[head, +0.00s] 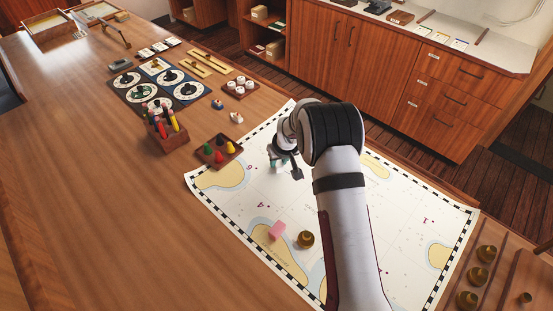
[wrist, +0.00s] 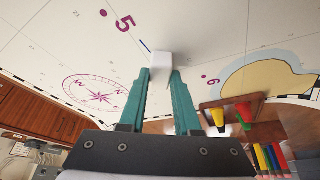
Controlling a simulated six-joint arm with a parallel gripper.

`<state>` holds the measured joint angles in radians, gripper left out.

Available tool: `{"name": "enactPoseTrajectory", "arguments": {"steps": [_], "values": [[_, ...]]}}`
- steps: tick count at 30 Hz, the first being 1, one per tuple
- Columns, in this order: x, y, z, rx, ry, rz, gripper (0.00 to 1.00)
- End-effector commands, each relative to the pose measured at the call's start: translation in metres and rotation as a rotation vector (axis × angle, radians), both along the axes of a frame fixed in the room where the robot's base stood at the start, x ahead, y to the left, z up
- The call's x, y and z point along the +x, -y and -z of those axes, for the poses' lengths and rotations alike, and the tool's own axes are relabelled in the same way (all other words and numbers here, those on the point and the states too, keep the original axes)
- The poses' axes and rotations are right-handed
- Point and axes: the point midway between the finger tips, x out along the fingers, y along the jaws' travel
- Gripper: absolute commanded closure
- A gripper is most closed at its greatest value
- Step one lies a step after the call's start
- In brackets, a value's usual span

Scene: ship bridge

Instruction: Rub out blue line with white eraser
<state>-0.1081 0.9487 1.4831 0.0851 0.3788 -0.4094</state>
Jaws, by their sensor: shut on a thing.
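The white eraser (wrist: 161,60) is held between the teal fingertips of my gripper (wrist: 160,74) in the wrist view. The short blue line (wrist: 145,46) lies on the chart just beyond the eraser, near the purple 5. The eraser is close to the chart; I cannot tell whether it touches. In the head view my gripper (head: 280,160) is low over the upper part of the chart (head: 265,197). The eraser and the blue line are hidden or too small to see there.
A pink block (head: 277,231) and a brass weight (head: 306,239) sit on the chart's lower part. A tray of coloured pieces (head: 219,151) and a pencil box (head: 168,133) stand left of the gripper. Brass weights (head: 478,275) stand at the right.

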Motion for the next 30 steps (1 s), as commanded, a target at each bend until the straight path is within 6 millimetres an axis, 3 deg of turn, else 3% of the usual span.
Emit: {"name": "enactPoseTrajectory", "arguments": {"steps": [24,30], "values": [[-0.026,0.034,0.000,0.000,-0.001,0.001,1.00],[-0.027,0.035,0.000,0.000,0.000,0.000,1.00]]}}
